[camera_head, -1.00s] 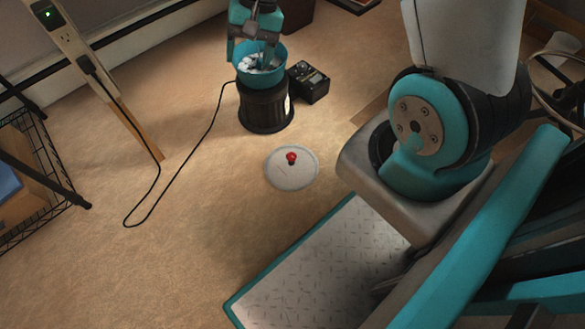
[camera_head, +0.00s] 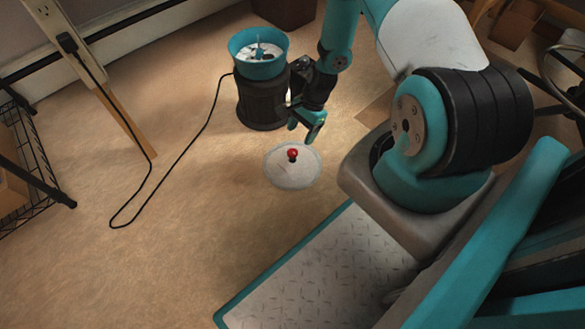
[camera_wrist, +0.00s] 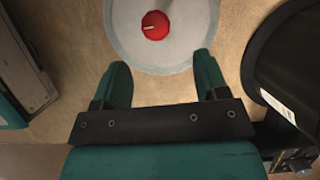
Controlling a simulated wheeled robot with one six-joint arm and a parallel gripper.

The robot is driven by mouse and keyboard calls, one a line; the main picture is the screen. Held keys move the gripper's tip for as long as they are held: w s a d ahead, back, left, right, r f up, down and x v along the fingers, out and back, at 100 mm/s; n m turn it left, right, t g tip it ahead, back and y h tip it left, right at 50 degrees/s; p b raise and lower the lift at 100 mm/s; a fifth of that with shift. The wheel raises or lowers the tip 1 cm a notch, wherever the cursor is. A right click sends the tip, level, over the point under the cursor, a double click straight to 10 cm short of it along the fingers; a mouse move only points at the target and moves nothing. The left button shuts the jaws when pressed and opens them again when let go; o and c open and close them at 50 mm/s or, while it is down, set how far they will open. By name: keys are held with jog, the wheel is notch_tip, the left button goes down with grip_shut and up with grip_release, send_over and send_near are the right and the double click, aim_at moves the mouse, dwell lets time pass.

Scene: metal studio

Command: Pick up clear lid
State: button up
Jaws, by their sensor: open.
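The clear lid (camera_head: 287,175) is a round, pale disc with a red knob (camera_head: 292,154) at its middle. It lies flat on the carpet in the head view. In the wrist view the lid (camera_wrist: 130,38) shows at the top, partly cut off, with the red knob (camera_wrist: 156,25) beyond my fingertips. My gripper (camera_head: 308,130) is open and empty, above the floor just behind and right of the lid. In the wrist view my gripper (camera_wrist: 162,72) has its two teal fingers spread apart, one on each side of the knob's line.
A black cylindrical base (camera_head: 262,108) with a teal bowl (camera_head: 258,68) on top stands behind the lid, close to my gripper. A black cord (camera_head: 190,172) runs over the carpet to the left. The carpet left of the lid is free.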

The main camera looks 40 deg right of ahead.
aim_at(293, 151)
jog(key=b+x, duration=0.1)
jog(key=x, duration=0.2)
jog(key=shift+a+f, duration=0.1)
jog(key=shift+f, duration=0.2)
jog(key=b+x, duration=0.4)
jog(key=x, duration=0.1)
jog(key=shift+s+a+b, duration=0.2)
jog(key=shift+a+b, duration=0.15)
jog(key=shift+b, duration=0.05)
jog(key=shift+r, duration=0.1)
grip_shut()
